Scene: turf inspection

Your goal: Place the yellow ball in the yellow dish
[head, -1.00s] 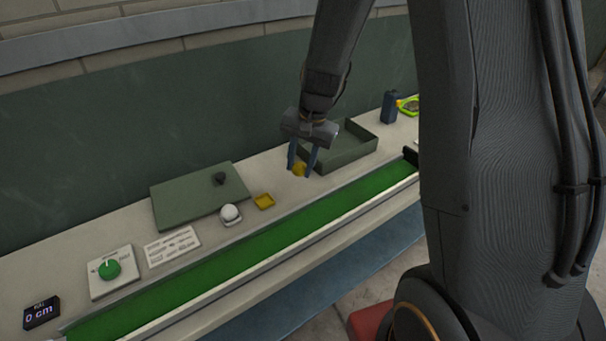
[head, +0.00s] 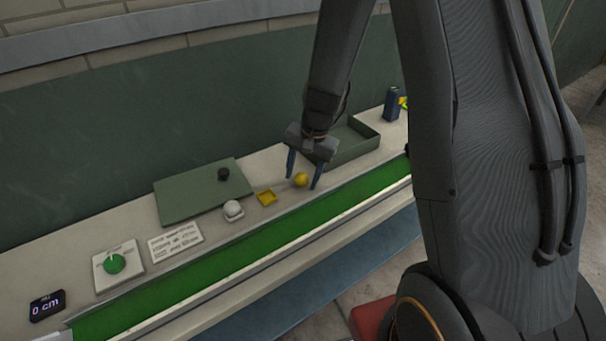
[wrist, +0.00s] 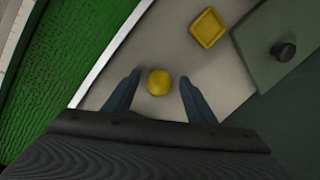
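The yellow ball (head: 301,180) appears to rest on the pale counter, between the fingers of my gripper (head: 303,182). In the wrist view the ball (wrist: 159,82) sits between the two blue fingertips (wrist: 158,88), with a gap on each side. My gripper is open and not closed on it. The square yellow dish (head: 267,198) lies on the counter to the left of the ball and looks empty. In the wrist view the dish (wrist: 208,28) is above and right of the ball.
A white ball (head: 233,208) sits in a pale holder left of the dish. A green board (head: 200,191) with a black knob lies behind. A green tray (head: 357,150) stands behind my gripper. A green turf strip (head: 250,246) runs along the front.

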